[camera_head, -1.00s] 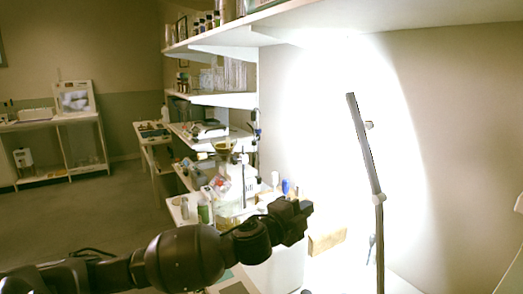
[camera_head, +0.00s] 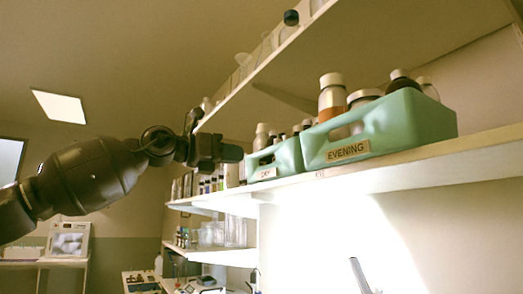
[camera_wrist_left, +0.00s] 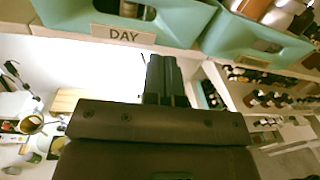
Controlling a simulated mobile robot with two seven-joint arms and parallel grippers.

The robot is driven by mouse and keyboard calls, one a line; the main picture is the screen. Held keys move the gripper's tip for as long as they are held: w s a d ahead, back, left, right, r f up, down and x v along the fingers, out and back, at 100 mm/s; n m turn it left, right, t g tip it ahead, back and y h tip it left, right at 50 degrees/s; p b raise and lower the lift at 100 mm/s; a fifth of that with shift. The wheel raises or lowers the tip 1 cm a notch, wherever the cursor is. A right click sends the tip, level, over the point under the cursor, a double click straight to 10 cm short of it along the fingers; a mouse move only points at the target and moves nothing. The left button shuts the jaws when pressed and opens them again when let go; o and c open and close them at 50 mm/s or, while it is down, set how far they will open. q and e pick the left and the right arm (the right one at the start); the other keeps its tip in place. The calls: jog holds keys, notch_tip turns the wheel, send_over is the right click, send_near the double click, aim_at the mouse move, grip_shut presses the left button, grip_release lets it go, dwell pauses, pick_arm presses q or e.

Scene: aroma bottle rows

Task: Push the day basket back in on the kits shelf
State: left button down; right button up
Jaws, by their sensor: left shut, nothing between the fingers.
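The day basket (camera_head: 288,152) is a light green open caddy with a handle slot and a DAY label, holding bottles on the shelf (camera_head: 405,168). Its front is close to the shelf's front edge; how far it sticks out is hard to tell. In the left wrist view the day basket (camera_wrist_left: 190,22) fills the top left. My left gripper (camera_head: 234,153) is shut and empty, just in front of the day basket in the head view. In the left wrist view its fingers (camera_wrist_left: 163,68) are below the basket's front; contact cannot be told. My right gripper is not in view.
The evening basket (camera_head: 385,128), same green with bottles, stands right beside the day basket. A higher shelf (camera_head: 290,50) with glassware runs above. Lower shelves hold glass cylinders (camera_head: 225,232). Open room lies left of the shelves.

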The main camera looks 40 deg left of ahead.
pick_arm(q)
jog(key=y, duration=0.2)
send_near(270, 148)
jog(key=shift+t, duration=0.3)
jog(key=p+x, duration=0.5)
jog(key=x, duration=0.2)
jog(key=shift+w+f+p, duration=0.15)
jog(key=shift+f+p, duration=0.05)
jog(key=shift+p, duration=0.15)
jog(key=shift+w, duration=0.1)
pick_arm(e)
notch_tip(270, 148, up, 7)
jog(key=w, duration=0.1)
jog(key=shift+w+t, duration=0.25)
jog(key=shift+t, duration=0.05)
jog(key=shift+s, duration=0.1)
